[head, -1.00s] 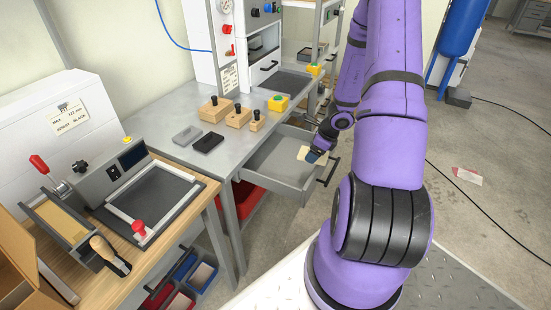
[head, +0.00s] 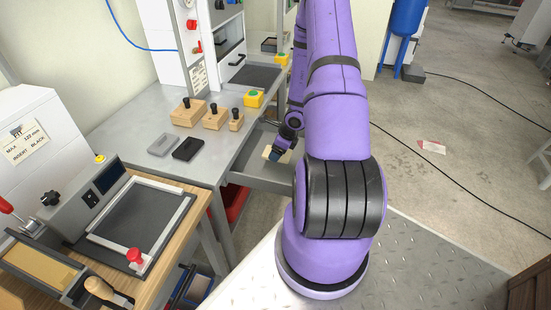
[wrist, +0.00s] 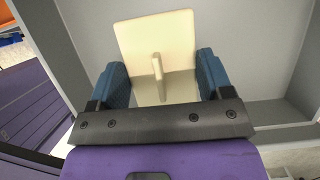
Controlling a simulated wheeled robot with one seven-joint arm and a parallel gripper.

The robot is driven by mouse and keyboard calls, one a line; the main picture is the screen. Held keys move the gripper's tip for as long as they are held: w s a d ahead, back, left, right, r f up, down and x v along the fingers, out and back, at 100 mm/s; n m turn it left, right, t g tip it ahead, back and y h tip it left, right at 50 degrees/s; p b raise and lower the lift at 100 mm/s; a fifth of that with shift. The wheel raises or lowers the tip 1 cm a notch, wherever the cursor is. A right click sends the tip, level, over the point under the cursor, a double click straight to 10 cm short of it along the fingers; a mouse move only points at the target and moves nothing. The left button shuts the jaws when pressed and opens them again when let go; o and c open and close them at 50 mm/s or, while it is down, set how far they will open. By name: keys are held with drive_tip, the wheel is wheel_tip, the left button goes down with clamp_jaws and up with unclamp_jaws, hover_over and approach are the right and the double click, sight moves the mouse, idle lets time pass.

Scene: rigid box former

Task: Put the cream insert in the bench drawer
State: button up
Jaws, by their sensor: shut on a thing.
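The cream insert (wrist: 155,38) is a pale flat piece with an upright grip tab. My gripper (wrist: 160,78) is shut on the tab, with a blue finger on each side. The grey bench drawer (head: 256,172) is pulled out from the bench. In the head view, the insert (head: 270,153) shows as a small pale patch beside my gripper (head: 281,153), within the drawer's outline. Drawer walls (wrist: 268,45) surround the insert in the wrist view. I cannot tell whether the insert touches the drawer floor. My arm hides the drawer's right end.
Wooden knobbed blocks (head: 187,112), a grey plate (head: 163,145) and a black plate (head: 187,149) lie on the metal bench (head: 140,120). A red bin (head: 236,203) sits below. Open floor lies to the right.

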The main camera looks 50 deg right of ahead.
sight(278, 164)
drive_tip(key=shift+f, duration=2.25)
drive_tip(key=shift+f, duration=0.1)
drive_tip(key=o, duration=0.9)
